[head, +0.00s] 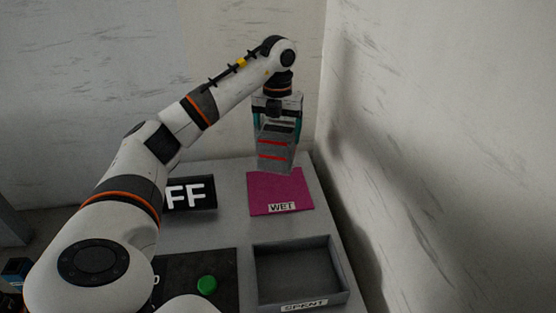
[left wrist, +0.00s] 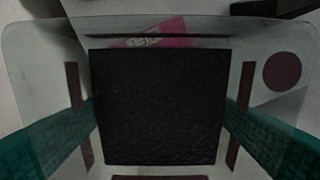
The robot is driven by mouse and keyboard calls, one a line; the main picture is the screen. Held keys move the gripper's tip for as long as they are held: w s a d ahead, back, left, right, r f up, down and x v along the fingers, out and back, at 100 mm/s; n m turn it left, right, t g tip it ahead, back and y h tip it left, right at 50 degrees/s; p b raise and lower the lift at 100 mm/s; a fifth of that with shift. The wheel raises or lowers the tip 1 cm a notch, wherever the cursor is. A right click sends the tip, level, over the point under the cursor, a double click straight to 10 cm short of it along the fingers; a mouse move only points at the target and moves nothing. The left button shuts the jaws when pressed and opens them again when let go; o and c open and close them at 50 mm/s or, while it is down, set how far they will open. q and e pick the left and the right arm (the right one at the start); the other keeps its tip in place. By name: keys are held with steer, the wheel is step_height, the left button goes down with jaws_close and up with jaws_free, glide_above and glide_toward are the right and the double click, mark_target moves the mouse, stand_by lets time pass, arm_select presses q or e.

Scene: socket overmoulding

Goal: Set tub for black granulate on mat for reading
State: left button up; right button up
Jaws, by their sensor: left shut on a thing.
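My left gripper (head: 277,128) is shut on a grey, see-through tub (head: 275,154) with red stripes, its teal fingers on two opposite sides. The tub is upright and appears to hang over the far part of a magenta mat (head: 282,194) labelled "WET". In the left wrist view, the tub's pale rim (left wrist: 35,65) surrounds a dark square filling of black granulate (left wrist: 160,105). A strip of the magenta mat shows there past the tub (left wrist: 172,30). The gap under the tub is hard to judge. My right gripper is not in view.
A black display (head: 190,194) with "FF" visible stands left of the mat, partly behind my left arm. A wall (head: 440,150) rises close on the right.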

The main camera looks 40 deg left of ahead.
mark_target(277, 157)
arm_select(q)
steer(key=f, duration=0.2)
steer(key=f+p, duration=0.1)
steer(key=shift+s+d+f, duration=0.15)
steer(key=shift+s+f, duration=0.05)
steer(key=shift+s, duration=0.05)
step_height(277, 157, down, 4)
steer(key=shift+w+f+p, duration=0.1)
steer(key=shift+w+p, duration=0.05)
steer(key=shift+p, duration=0.7)
steer(key=shift+f, duration=0.25)
steer(key=o, duration=1.4)
steer(key=shift+f, duration=0.15)
steer(key=shift+c, duration=0.2)
steer(key=o, duration=0.3)
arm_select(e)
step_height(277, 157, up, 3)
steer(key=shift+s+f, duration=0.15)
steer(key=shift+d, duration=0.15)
